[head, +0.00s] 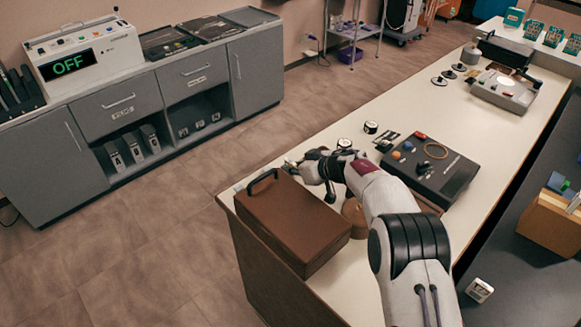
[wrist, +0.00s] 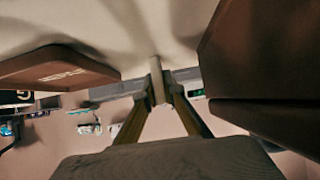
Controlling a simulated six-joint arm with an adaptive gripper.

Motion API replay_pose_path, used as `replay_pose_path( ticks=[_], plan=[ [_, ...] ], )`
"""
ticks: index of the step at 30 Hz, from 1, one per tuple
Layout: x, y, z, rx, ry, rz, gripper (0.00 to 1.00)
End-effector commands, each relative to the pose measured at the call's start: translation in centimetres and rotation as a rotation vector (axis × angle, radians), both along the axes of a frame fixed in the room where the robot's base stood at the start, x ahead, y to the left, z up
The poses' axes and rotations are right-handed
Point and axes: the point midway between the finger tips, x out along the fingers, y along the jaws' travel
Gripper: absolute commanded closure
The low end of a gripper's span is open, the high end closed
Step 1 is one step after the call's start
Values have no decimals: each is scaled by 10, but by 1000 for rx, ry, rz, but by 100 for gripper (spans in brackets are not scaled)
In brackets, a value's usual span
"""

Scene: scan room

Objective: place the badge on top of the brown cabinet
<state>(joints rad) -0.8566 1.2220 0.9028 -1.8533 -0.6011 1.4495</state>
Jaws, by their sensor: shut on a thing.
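My gripper (head: 298,170) is over the near end of the pale counter, just behind the brown cabinet (head: 292,228), a box with a dark handle on its top. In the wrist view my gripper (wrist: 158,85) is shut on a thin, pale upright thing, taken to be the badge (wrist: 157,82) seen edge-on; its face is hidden. In the head view the badge is too small to make out clearly. A large brown body, apparently the cabinet (wrist: 265,65), fills the right of the wrist view, apart from the fingertips. The cabinet's visible top is bare except for the handle.
A dark console with coloured knobs (head: 430,165) stands on the counter (head: 480,125), right of my arm. Small round items (head: 371,127) lie behind it. A brown slab with lettering (wrist: 60,70) shows at left in the wrist view. Grey cabinets (head: 130,105) stand across the floor.

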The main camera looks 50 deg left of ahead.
Motion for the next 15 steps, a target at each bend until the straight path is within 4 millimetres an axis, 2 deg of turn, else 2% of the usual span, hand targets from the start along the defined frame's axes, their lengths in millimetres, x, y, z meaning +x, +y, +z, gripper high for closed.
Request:
replay_pose_path(
  ticks=[9,10,11,15],
  plan=[
    [0,0,-3,0,0,0,100],
    [0,0,-2,0,0,0,83],
    [0,0,-2,0,0,0,75],
    [0,0,-2,0,0,0,74]
  ],
)
